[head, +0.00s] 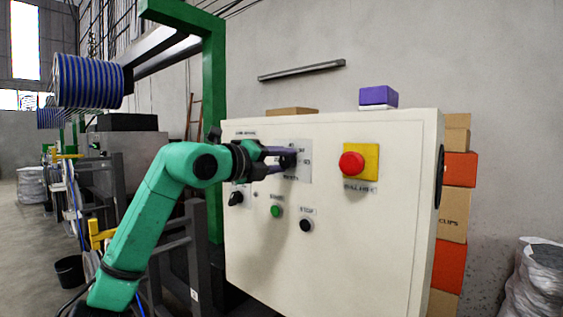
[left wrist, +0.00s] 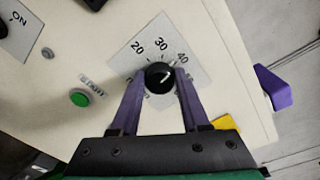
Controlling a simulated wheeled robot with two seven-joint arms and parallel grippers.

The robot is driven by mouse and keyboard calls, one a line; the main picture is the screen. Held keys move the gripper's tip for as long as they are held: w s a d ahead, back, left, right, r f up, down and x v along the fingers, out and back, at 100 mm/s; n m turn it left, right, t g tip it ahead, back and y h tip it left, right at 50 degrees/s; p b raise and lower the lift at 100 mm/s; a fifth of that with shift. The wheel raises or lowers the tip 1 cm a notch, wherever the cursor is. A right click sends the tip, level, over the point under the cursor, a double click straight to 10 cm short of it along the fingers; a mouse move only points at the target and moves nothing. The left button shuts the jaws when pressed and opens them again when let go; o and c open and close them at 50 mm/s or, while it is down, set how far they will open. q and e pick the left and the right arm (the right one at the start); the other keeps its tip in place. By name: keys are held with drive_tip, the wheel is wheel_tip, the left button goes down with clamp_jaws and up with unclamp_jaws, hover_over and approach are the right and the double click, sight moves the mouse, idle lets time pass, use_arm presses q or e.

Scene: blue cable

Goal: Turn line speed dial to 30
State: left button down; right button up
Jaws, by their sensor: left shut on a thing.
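The line speed dial is a black round knob (left wrist: 160,76) on a pale scale plate (left wrist: 146,50) of the white control panel (head: 330,225). In the left wrist view the figures 20, 30 and 40 show above the knob, and other marks are hidden by the fingers. A short white mark on the knob seems to slant toward the 40 side; its exact reading is hard to tell. My left gripper (head: 280,160) has its purple fingers on either side of the knob and is shut on it. My right gripper is out of view.
The panel also carries a red emergency button (head: 351,163) on yellow, a green button (head: 276,211), a black button (head: 306,226) and a black switch (head: 236,198). A purple box (head: 378,96) sits on top. Stacked boxes (head: 455,215) stand at the right.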

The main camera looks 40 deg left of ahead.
use_arm(q)
drive_tip(key=n, duration=0.6)
drive_tip(key=shift+f+h, duration=0.15)
drive_tip(key=shift+h, duration=0.25)
idle(0.3)
drive_tip(key=shift+c, duration=2)
unclamp_jaws()
drive_tip(key=shift+s+a+b, duration=0.1)
drive_tip(key=shift+b, duration=0.2)
